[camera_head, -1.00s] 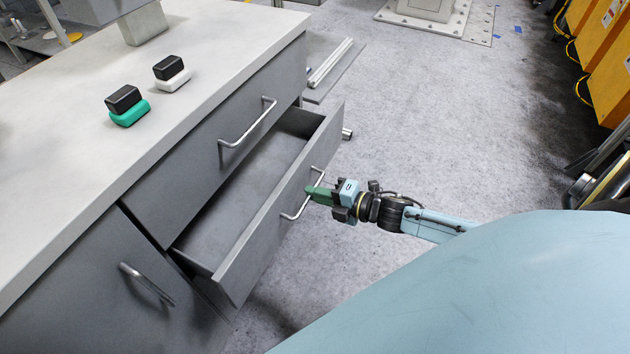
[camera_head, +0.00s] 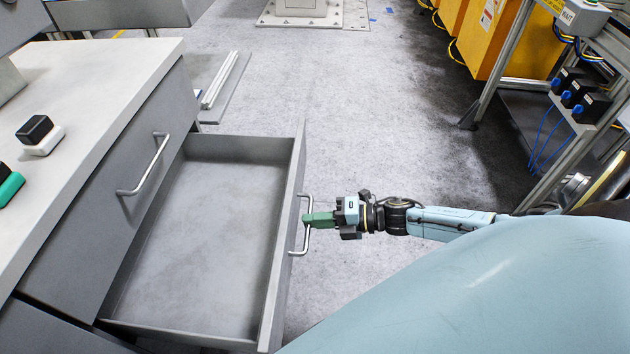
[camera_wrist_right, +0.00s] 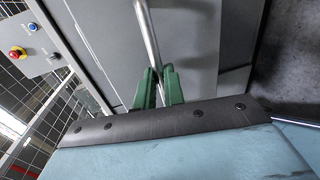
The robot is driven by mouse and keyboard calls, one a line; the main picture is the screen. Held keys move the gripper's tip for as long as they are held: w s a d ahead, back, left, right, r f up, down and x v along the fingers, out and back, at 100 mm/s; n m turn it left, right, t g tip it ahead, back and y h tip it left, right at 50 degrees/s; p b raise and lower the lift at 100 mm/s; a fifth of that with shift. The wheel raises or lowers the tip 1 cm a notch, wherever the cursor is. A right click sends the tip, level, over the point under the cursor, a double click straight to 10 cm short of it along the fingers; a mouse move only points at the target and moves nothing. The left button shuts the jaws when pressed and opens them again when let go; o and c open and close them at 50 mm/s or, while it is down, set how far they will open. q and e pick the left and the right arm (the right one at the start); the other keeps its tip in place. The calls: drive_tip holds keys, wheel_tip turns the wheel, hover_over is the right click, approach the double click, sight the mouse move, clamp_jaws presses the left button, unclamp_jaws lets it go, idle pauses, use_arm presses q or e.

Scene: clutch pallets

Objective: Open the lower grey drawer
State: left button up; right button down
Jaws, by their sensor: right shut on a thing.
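The lower grey drawer (camera_head: 284,262) stands well out from the cabinet, and its empty floor shows in the head view. Its metal bar handle (camera_head: 307,205) is on the front face. My right gripper (camera_head: 310,220) has green fingers shut on this handle. In the right wrist view the green fingers (camera_wrist_right: 159,88) close around the handle bar (camera_wrist_right: 149,40) in front of the grey drawer front. My left gripper is not in view.
The upper drawer (camera_head: 130,190) is shut above the open one. Black-and-white (camera_head: 40,135) and black-and-green (camera_head: 8,185) items lie on the counter (camera_head: 90,75). A metal frame with yellow cabinets (camera_head: 505,45) stands at right.

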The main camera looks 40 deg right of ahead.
drive_tip(key=c, duration=1.5)
unclamp_jaws()
